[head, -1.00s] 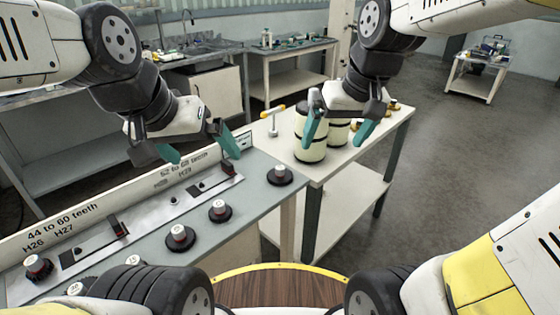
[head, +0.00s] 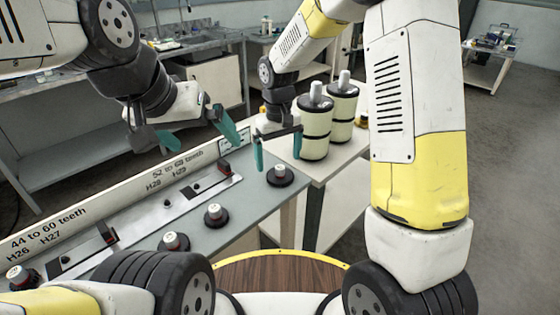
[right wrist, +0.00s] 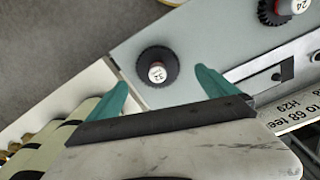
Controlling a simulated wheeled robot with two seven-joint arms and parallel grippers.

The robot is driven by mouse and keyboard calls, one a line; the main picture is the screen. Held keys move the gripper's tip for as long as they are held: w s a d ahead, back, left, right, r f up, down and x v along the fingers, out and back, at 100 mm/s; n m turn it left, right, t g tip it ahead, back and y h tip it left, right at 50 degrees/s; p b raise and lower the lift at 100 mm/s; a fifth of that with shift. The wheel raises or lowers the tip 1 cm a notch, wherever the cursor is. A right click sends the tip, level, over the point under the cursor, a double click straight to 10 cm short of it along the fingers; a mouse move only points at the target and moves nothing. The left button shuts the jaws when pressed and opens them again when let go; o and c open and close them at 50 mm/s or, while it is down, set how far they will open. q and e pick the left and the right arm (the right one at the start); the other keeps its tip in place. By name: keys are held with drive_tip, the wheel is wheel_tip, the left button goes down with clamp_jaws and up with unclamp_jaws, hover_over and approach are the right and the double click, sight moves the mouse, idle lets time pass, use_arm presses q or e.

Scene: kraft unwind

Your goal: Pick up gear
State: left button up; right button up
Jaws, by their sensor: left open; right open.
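Several black toothed gears with red-and-white hubs stand on the grey bench top (head: 245,188). The far-end gear (head: 280,176) shows in the right wrist view marked 32 (right wrist: 157,70). My right gripper (head: 278,154) is open just above this gear. In the right wrist view its teal fingers lie either side of the gear, with nothing between them. Other gears stand nearer, at the middle (head: 215,216), the front (head: 173,243) and the left (head: 20,278). A gear marked 24 (right wrist: 285,9) is partly cut off. My left gripper (head: 203,145) is open and empty above the sign board.
A sign board (head: 120,192) with tooth ranges runs along the bench's back edge, beside a metal strip with slots (head: 135,232). Two cream-and-black canisters (head: 316,125) stand on the white table beside my right gripper. Open floor lies to the right.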

sight(280, 167)
drive_tip(key=f, duration=0.5)
drive_tip(key=shift+d, duration=0.2)
drive_tip(key=c, duration=2)
drive_tip(key=shift+c, duration=0.4)
drive_tip(key=shift+r, duration=0.15)
